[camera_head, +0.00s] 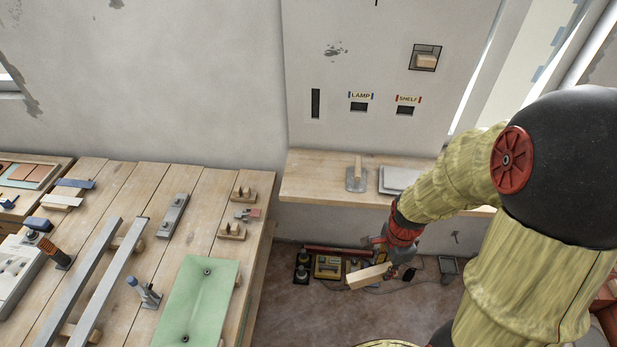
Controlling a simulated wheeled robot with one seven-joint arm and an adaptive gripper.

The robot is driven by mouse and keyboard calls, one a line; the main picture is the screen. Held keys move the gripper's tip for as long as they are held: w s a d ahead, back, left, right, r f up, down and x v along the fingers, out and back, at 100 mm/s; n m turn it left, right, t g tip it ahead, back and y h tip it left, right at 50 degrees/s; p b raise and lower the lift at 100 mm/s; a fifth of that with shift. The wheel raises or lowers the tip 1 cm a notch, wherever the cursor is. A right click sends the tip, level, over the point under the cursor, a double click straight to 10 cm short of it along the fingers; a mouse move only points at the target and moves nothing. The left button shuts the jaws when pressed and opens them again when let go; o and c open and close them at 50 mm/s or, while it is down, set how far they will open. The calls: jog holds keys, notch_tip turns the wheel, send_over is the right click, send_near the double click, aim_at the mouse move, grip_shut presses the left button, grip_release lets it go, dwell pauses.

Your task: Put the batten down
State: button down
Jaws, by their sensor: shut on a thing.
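The batten (370,275) is a short pale wooden bar. It shows below and to the left of my wrist, low in the picture, with the brown floor behind it. My gripper (388,268) is shut on the batten near its right end. The batten is slightly tilted, its right end higher in the picture. The fingertips are small and partly hidden, and I cannot tell how far the batten is above the floor.
A wooden shelf (325,189) with a trowel (356,178) runs along the wall. Tools including a yellow item (327,267) lie on the floor below it. A plank workbench (130,190) with metal rails and a green plate (199,303) fills the left. Floor (310,318) is clear in front.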

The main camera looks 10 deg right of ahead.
jog(key=s+a+m+t+y, duration=0.1)
jog(key=s+a+m+y, duration=0.2)
jog(key=s+a, duration=0.2)
jog(key=shift+s+a, duration=0.35)
jog(key=shift+a, duration=0.9)
